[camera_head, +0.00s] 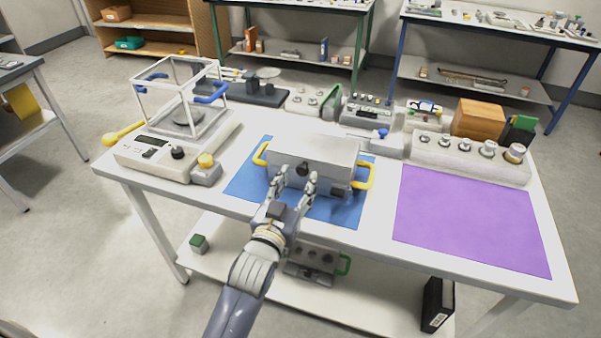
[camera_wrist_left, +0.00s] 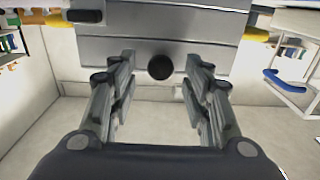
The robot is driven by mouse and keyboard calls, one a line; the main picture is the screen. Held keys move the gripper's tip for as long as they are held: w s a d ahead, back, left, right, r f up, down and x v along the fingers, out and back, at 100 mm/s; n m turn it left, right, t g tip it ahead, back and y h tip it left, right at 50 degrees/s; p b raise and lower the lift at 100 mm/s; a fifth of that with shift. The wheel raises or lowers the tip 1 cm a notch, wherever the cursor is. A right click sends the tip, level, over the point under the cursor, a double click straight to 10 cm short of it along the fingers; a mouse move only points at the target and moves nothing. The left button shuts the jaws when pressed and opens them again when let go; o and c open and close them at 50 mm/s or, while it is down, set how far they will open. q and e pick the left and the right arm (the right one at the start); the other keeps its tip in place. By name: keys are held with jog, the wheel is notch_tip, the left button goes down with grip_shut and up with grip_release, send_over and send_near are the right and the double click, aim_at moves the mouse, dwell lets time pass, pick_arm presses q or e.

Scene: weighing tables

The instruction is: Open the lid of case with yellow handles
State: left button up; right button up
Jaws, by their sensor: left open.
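The grey case (camera_head: 315,158) with yellow handles sits on the blue mat (camera_head: 246,187) in the middle of the table. One yellow handle (camera_head: 262,154) is on its left end and the other yellow handle (camera_head: 363,176) on its right end. The lid looks closed. A black round knob (camera_head: 302,168) is on the front face; it also shows in the left wrist view (camera_wrist_left: 160,67). My left gripper (camera_head: 294,184) is open in front of the case, its fingers on either side of the knob and apart from it. My right gripper is not in view.
A balance (camera_head: 155,157) with a glass-framed box stands at the left. A row of metal weights on a block (camera_head: 470,158) is at the right, behind a bare purple mat (camera_head: 468,222). Small instruments line the back. A lower shelf (camera_head: 375,285) holds other items.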

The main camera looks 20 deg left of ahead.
aim_at(301, 173)
pick_arm(q)
jog(key=shift+w, duration=1.5)
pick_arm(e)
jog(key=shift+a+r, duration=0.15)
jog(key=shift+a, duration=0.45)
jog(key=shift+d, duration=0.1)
